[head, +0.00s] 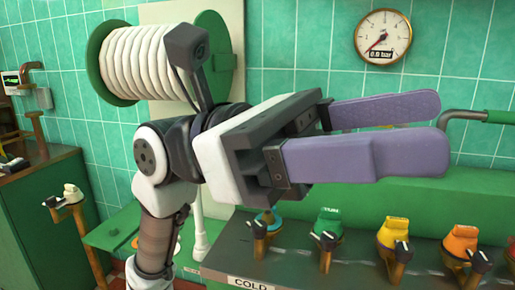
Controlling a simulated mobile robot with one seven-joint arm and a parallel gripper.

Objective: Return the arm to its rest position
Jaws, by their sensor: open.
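My gripper (436,128) fills the middle of the head view, with its two purple fingers pointing right. The fingers are apart and nothing is between them. My arm (165,165) rises from the bottom left of the picture and bends to the right at the wrist. The gripper is in the air in front of the green tiled wall and above the counter with the valves. It looks level. It hides part of the wall and of the green panel behind the counter.
A counter (300,272) marked COLD carries several taps, among them a green tap (328,224) and an orange tap (460,242). A pressure gauge (383,37) hangs on the wall. A white coiled hose (135,65) is behind my arm. A green cabinet (45,215) stands left.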

